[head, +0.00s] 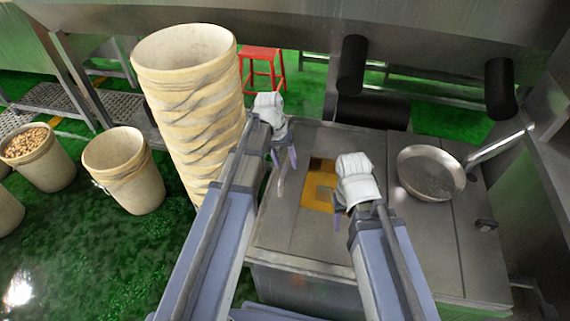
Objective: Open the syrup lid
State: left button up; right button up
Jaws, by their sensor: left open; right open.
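A steel cabinet or tank (290,235) stands in front of me with a flat top of several panels. I cannot tell for sure which panel is the syrup lid. A small dark knob or handle (486,224) sits on the right panel. My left gripper (285,157) is open and empty over the left part of the top. My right gripper (347,215) is open at the right edge of the yellow patch, partly covering it. Whether either fingertip touches the top is unclear.
A shallow round metal pan (430,173) with a long handle lies at the right of the top. A tall stack of cream bins (195,110) stands close to my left arm. Smaller bins (125,172), a red stool (262,66) and black rollers (352,65) surround the cabinet.

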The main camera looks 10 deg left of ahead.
pick_arm(q)
jog(key=shift+c, duration=0.2)
grip_shut()
dwell(1.1)
